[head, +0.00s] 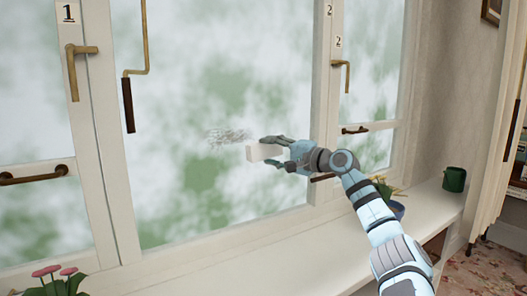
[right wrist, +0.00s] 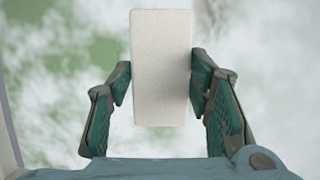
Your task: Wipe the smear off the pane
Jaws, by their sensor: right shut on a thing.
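The window pane (head: 190,75) fills the middle of the head view, with blurred green and white behind it. A grey, speckled smear (head: 229,137) is on the pane, just up and left of my right gripper. My right gripper (head: 276,152) is shut on a white block (head: 258,152), with a finger on each side of it. In the right wrist view the block (right wrist: 161,70) stands between the two fingers, with the pane behind it. I cannot tell whether the block touches the glass. The smear is not visible in the right wrist view. My left gripper is not in view.
A white sill (head: 270,258) runs below the window. Pink flowers (head: 57,275) stand at the lower left, a potted plant (head: 388,190) behind my right arm, and a green mug (head: 454,179) at right. A brass crank with a dark grip (head: 128,105) hangs at the pane's left.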

